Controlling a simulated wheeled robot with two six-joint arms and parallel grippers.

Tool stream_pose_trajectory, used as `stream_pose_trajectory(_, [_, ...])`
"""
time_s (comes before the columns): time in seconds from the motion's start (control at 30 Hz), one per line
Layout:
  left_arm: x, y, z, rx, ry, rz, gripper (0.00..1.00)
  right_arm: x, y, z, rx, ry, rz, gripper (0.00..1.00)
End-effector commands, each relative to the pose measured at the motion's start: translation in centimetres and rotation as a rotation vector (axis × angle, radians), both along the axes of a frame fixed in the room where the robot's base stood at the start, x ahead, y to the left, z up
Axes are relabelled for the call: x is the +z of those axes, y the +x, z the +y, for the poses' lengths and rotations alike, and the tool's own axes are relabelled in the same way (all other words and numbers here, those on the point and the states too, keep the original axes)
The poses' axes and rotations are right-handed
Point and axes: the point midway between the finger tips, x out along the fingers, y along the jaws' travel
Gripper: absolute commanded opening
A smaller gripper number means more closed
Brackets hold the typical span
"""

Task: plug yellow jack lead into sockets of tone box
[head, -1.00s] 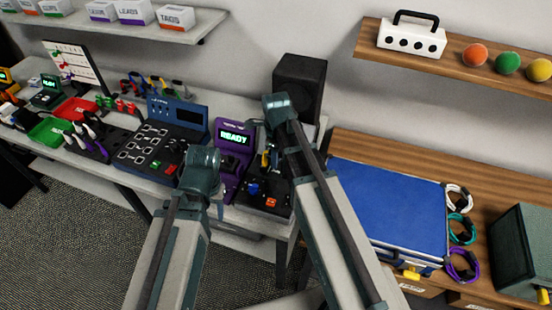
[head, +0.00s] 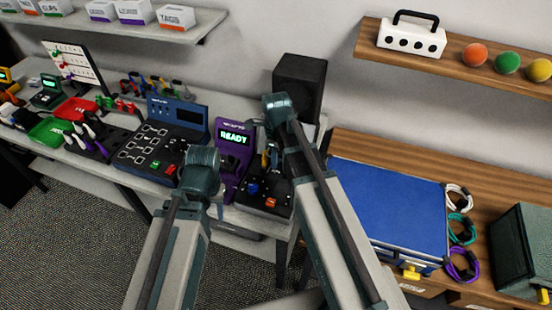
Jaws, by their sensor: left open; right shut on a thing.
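The purple box with the green READY screen (head: 234,139), which I take to be the tone box, stands on the light table. Its sockets are too small to make out. My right gripper (head: 269,163) is a small, partly covered shape behind my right arm, just right of the purple box. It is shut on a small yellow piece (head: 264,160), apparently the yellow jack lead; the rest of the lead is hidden. I cannot tell whether the piece touches the box.
A black panel with blue and orange parts (head: 270,201) lies beside the purple box. A blue console (head: 178,115) stands left, a black speaker (head: 300,82) behind. A blue case (head: 388,205) and coiled cables (head: 461,229) lie on the wooden bench at right.

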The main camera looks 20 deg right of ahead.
Motion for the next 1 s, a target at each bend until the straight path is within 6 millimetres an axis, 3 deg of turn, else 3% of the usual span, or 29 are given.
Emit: stream_pose_trajectory(1.0, [-0.9, 0.0, 0.01, 0.0, 0.0, 0.0, 0.5, -0.9, -0.01, 0.01, 0.0, 0.0, 0.0, 0.0])
